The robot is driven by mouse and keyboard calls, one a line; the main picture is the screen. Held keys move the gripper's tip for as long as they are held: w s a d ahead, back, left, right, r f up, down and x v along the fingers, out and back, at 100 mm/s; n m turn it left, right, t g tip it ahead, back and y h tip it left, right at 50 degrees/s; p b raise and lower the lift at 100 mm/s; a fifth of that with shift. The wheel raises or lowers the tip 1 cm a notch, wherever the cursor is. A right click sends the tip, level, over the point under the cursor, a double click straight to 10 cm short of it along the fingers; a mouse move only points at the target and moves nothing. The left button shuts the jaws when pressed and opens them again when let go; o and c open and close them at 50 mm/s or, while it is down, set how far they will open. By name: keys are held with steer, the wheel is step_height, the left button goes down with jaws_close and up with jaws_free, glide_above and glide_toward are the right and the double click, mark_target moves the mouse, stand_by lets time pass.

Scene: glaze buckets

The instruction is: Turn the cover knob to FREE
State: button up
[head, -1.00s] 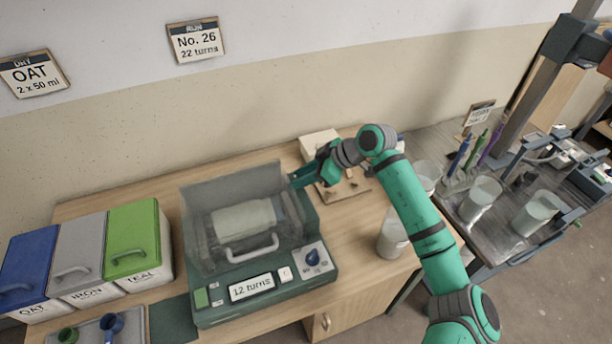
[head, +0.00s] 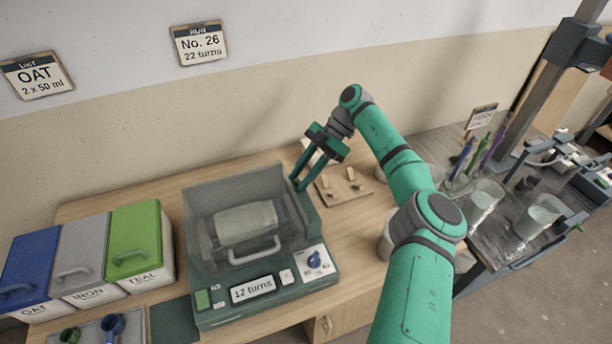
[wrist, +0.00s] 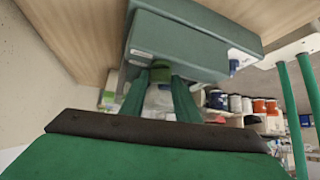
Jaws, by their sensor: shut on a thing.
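The machine (head: 215,318) stands on the wooden bench with a clear cover (head: 212,190) over a pale drum and a light handle. A blue knob (head: 314,260) sits on a white plate at its front right; the lettering is too small to read. The blue knob also shows edge-on in the wrist view (wrist: 233,65). My gripper (head: 297,187) reaches down to the machine's right rear side, apart from the blue knob. In the wrist view, my fingers (wrist: 160,76) are shut on a small green piece (wrist: 160,66) against the machine's side; what it is stays unclear.
Lidded bins in blue (head: 30,258), grey (head: 82,252) and green (head: 133,240) stand left of the machine. A small wooden board (head: 343,187) lies to its right. The display (head: 252,288) reads 12 turns. Beakers stand on the right-hand table.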

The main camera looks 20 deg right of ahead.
steer(key=shift+w+a+r+n+g+h, duration=0.1)
steer(key=shift+w+n+g+h, duration=0.1)
steer(key=shift+n+g, duration=0.4)
steer(key=shift+w+a+n+g+h, duration=0.1)
steer(key=shift+n+g+h, duration=0.1)
steer(key=shift+n+g, duration=0.35)
steer(key=shift+n, duration=0.45)
steer(key=shift+d, duration=0.1)
steer(key=shift+d, duration=0.2)
steer(key=o, duration=0.7)
steer(key=shift+a, duration=0.4)
steer(key=shift+s+d, duration=0.15)
steer(key=shift+d, duration=0.1)
